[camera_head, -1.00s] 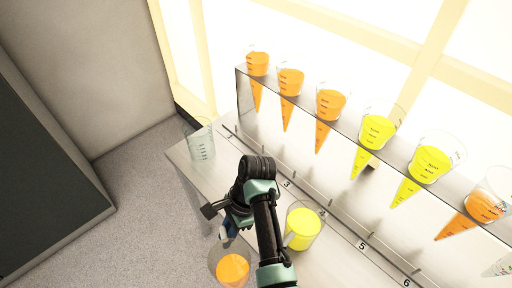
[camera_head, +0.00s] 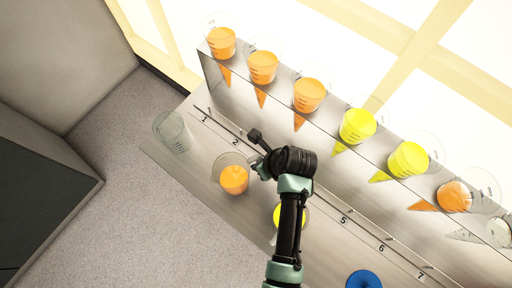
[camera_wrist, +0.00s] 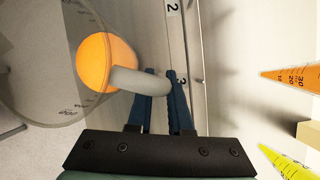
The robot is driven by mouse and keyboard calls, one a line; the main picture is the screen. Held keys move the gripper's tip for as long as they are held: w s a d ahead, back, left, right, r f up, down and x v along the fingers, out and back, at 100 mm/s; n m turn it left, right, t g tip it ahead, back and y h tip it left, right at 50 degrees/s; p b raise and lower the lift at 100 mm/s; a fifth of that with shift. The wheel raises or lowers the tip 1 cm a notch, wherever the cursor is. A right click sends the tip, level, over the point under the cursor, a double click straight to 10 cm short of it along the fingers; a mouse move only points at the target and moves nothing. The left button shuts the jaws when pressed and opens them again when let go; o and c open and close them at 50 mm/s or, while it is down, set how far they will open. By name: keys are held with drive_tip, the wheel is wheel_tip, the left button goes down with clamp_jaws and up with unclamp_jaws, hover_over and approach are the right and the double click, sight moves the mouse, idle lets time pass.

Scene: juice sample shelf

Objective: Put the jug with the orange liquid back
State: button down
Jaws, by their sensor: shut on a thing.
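The jug with the orange liquid (camera_head: 233,180) is a clear jug at the left part of the counter, in front of number 2. In the wrist view the jug (camera_wrist: 104,60) is at the left, its pale handle (camera_wrist: 140,84) reaching to the blue fingers. My gripper (camera_wrist: 161,78) is shut on this handle. In the head view my gripper (camera_head: 258,167) is at the jug's right side, partly hidden by my wrist. I cannot tell whether the jug's base touches the counter.
An empty clear jug (camera_head: 172,133) stands left, near number 1. A jug with yellow liquid (camera_head: 289,217) is partly hidden behind my arm. A blue thing (camera_head: 364,281) is at the bottom edge. Several filled beakers line the raised shelf (camera_head: 335,130) behind.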

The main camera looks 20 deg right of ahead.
drive_tip(key=shift+w+f, duration=0.1)
drive_tip(key=shift+f, duration=2.1)
drive_tip(key=shift+f+b, duration=0.1)
drive_tip(key=shift+b, duration=0.2)
drive_tip(key=c, duration=0.8)
unclamp_jaws()
drive_tip(key=shift+c, duration=0.2)
